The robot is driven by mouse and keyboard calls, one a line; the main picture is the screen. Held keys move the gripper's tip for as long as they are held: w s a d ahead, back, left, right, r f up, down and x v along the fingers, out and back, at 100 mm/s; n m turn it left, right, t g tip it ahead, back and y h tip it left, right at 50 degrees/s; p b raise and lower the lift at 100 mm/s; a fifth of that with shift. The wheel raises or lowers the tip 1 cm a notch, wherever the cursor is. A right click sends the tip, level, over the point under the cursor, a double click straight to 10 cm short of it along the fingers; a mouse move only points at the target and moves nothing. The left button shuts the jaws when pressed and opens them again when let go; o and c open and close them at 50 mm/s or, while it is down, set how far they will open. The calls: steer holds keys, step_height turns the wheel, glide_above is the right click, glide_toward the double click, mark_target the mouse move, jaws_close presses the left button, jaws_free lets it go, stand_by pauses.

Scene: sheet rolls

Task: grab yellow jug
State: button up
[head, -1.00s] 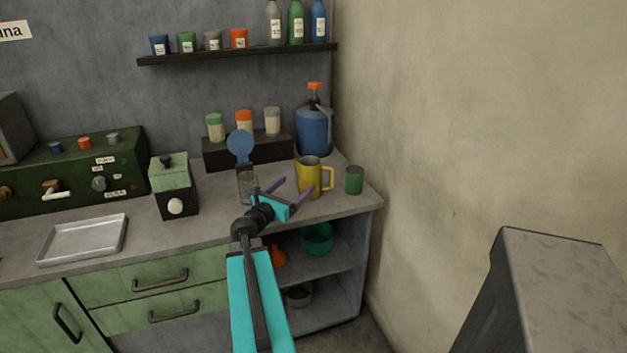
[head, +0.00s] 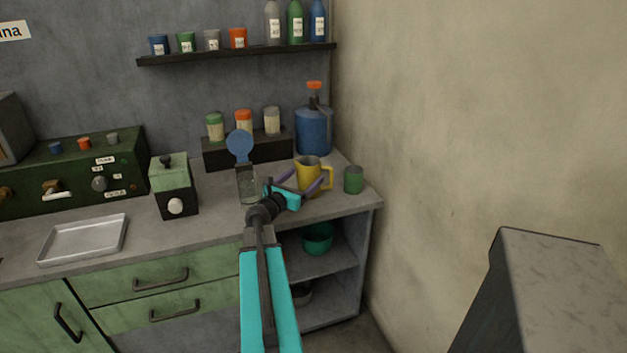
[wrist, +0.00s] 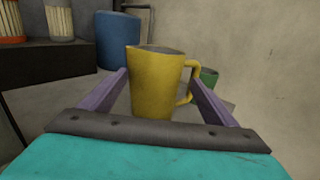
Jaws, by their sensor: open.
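The yellow jug (head: 308,173) stands upright on the grey counter, its handle to the right. My gripper (head: 299,183) is open just in front of it, with the purple fingers reaching towards its sides. In the wrist view the jug (wrist: 156,82) sits between the two spread fingers of my gripper (wrist: 158,88). The right finger lies close to the handle. I cannot tell whether either finger touches the jug. The jug's lower front is partly hidden by my gripper in both views.
A green cup (head: 354,180) stands just right of the jug. A blue canister (head: 313,133) with an orange cap is behind it. A clear container with a raised blue lid (head: 240,146) stands left of the jug. The wall closes off the right.

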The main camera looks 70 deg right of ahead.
steer(key=shift+d, duration=0.1)
steer(key=shift+d+p, duration=0.4)
steer(key=shift+d, duration=0.9)
steer(key=shift+s+d, duration=0.15)
steer(key=shift+d, duration=0.45)
steer(key=shift+s+d, duration=0.15)
steer(key=shift+d, duration=0.45)
steer(key=c, duration=1.4)
steer(key=shift+r, duration=0.35)
steer(key=shift+c, duration=0.2)
